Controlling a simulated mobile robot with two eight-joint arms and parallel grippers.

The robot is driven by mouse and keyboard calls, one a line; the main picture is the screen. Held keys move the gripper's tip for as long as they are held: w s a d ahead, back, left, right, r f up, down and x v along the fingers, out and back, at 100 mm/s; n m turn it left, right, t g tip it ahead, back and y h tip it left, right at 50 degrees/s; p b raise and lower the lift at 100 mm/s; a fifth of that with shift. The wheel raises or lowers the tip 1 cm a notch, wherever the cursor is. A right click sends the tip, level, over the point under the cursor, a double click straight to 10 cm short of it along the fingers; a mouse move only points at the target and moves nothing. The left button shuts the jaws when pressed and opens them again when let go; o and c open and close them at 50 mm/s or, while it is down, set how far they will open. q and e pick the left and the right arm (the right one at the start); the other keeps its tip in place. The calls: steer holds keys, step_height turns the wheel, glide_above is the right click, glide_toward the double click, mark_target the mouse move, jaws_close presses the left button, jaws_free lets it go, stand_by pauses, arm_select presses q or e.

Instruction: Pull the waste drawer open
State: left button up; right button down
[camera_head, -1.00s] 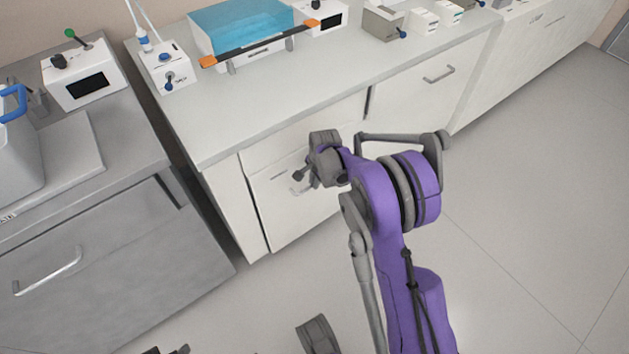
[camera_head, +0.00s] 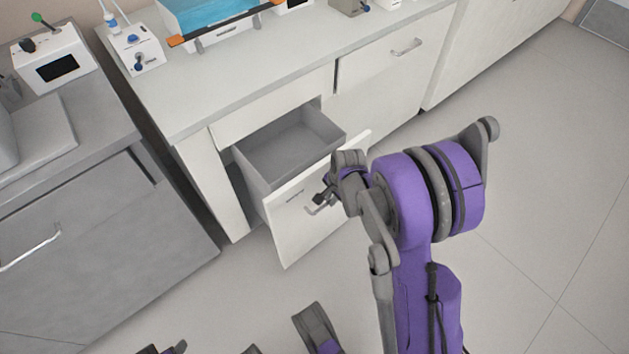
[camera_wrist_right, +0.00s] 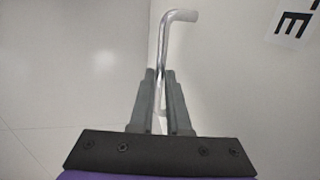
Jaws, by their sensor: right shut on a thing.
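The waste drawer (camera_head: 283,222) stands pulled out from the white cabinet under the bench in the head view. Its grey inside looks empty. The metal bar handle (camera_head: 322,208) is on the drawer front, and it also shows in the right wrist view (camera_wrist_right: 165,45). My right gripper (camera_head: 325,196) is at the handle, and in the right wrist view its two fingers (camera_wrist_right: 161,85) are closed around the bar. Part of a dark letter label (camera_wrist_right: 296,22) shows on the drawer front there. My left gripper cannot be made out; only small dark parts show at the bottom edge.
A second closed drawer with a handle (camera_head: 407,47) is to the right. A grey cabinet (camera_head: 110,240) stands at the left. A blue-lidded device (camera_head: 205,15) and small instruments are on the bench top (camera_head: 225,75). The floor (camera_head: 540,200) at right is clear.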

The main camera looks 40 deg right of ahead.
steer(key=s+d, duration=0.1)
steer(key=s, duration=1.2)
steer(key=shift+s+b, duration=0.3)
steer(key=shift+s, duration=0.05)
steer(key=c, duration=0.9)
jaws_free()
steer(key=shift+r, duration=0.1)
steer(key=r+p, duration=0.1)
steer(key=r, duration=0.2)
steer(key=s+r+p, duration=0.1)
steer(key=r+p, duration=0.1)
steer(key=r, duration=0.2)
steer(key=s+r+p, duration=0.1)
steer(key=r+p, duration=0.1)
steer(key=r, duration=0.1)
steer(key=shift+d+r, duration=0.15)
steer(key=shift+r, duration=0.1)
